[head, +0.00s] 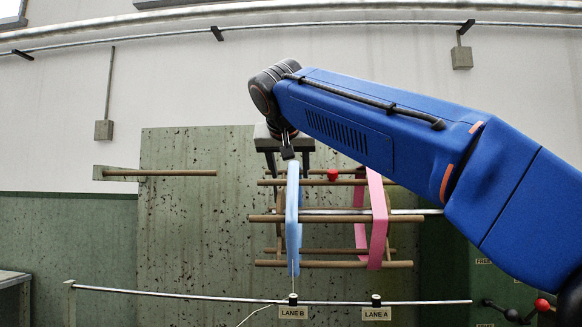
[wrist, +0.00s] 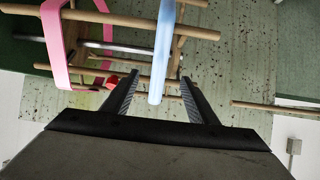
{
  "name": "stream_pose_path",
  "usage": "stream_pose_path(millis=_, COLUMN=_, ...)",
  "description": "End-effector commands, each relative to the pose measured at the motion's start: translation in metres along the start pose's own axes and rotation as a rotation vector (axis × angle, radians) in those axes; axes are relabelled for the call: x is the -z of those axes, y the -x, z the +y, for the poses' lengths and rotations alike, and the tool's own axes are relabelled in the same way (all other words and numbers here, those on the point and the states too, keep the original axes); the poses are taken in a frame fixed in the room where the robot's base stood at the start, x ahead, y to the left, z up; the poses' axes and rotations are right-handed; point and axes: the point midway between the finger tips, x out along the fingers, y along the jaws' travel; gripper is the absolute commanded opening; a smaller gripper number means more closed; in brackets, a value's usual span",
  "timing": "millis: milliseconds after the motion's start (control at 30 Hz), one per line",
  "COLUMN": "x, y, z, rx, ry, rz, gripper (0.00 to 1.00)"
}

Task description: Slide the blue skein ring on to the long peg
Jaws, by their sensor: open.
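The blue skein ring (head: 293,220) hangs around the wooden bars of a reel frame (head: 335,264), above the LANE B label. In the wrist view the blue ring (wrist: 162,50) runs between my two fingers, with a gap showing on each side. My gripper (head: 286,150) is open at the ring's top end; its fingers also show in the wrist view (wrist: 161,82). A long wooden peg (head: 180,173) sticks out sideways at the left, bare, from a pale block. It also shows in the wrist view (wrist: 275,107).
A pink ring (head: 377,220) hangs on the same reel to the right, above LANE A. A red knob (head: 333,175) sits between the rings. A metal rail (head: 200,295) runs below. The space between the reel and the peg looks clear.

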Motion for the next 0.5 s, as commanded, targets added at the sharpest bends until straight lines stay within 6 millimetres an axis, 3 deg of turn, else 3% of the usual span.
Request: stream_pose_path(millis=500, x=0.0, y=-0.043, z=0.001, rx=-0.002, ry=0.0, rz=0.0, gripper=0.53)
